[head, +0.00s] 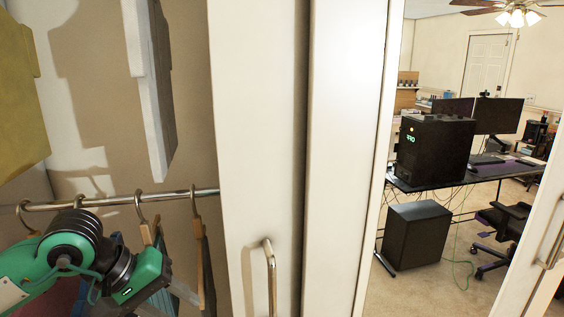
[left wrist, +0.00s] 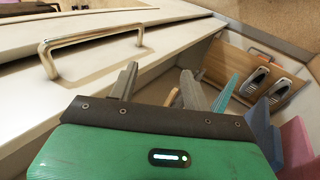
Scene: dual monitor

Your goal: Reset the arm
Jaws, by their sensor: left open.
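My left arm (head: 70,255) comes in from the left, inside a closet below the hanging rod (head: 120,201). In the left wrist view, my left gripper (left wrist: 158,85) has its two grey fingers apart, with no object seen held between them. In the head view the fingers are largely hidden by the wrist. The white closet door (head: 255,120) stands just to the right of the arm. Its metal handle (head: 270,275) also shows in the left wrist view (left wrist: 95,45), to the left of the fingers. My right gripper is not in view.
Hangers with clothes (head: 203,255) hang close beside my left wrist. A shoe rack (left wrist: 262,82) with shoes lies beyond the gripper. Through the opening at right are a desk with two monitors (head: 498,115), a black computer tower (head: 434,150), a dark box (head: 416,238) and an office chair (head: 505,225).

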